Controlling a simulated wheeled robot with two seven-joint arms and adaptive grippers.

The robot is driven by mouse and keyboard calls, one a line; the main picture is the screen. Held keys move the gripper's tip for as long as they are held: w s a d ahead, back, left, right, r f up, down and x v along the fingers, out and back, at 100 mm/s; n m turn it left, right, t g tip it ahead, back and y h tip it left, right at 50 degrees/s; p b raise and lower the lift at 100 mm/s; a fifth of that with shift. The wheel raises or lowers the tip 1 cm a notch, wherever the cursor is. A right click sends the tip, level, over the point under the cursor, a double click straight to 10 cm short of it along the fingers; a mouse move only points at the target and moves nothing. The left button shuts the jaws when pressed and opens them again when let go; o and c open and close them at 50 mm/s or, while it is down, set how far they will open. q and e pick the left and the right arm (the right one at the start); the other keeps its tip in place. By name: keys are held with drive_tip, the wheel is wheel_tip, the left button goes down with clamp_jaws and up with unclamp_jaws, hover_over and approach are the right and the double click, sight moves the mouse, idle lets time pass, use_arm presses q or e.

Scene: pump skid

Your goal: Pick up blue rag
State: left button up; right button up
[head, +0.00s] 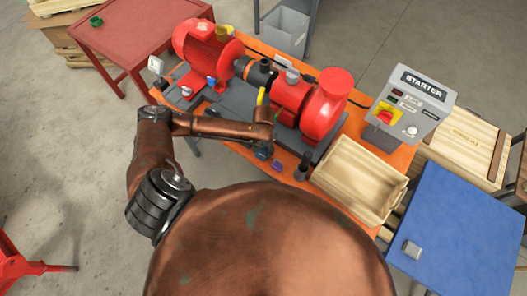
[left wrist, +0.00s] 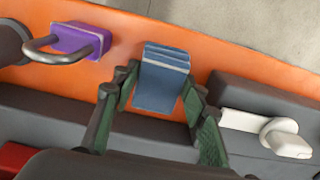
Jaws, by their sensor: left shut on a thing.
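The blue rag (left wrist: 165,72) shows in the left wrist view as a small folded stack of cloth over the orange bench top. My left gripper (left wrist: 162,88) has its green-padded fingers on both sides of the rag and is shut on it. In the head view my left gripper (head: 263,153) points down near the front edge of the bench, and I cannot make out the rag clearly there. How far the rag is above the bench, if at all, I cannot tell. My right gripper is not in view.
A purple padlock (left wrist: 80,40) lies beside the rag. The red pump (head: 310,103) and motor (head: 208,48) stand behind my gripper. A wooden tray (head: 357,180), a dark bottle-like object (head: 302,167) and a starter box (head: 408,108) are to the right. A blue table (head: 460,230) is farther right.

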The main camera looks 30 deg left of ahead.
sight(263, 151)
use_arm(q)
drive_tip(key=shift+c, duration=1.1)
drive_tip(key=shift+r, duration=0.5)
wheel_tip(263, 151, up, 3)
drive_tip(key=shift+s+f, duration=0.15)
drive_tip(key=shift+f, duration=0.05)
drive_tip(key=s+d+r+p, duration=0.2)
drive_tip(key=s+r, duration=0.7)
drive_tip(key=s, duration=0.4)
drive_tip(key=shift+s+d+r, duration=0.2)
drive_tip(key=shift+s+r, duration=0.05)
drive_tip(key=shift+s, duration=0.05)
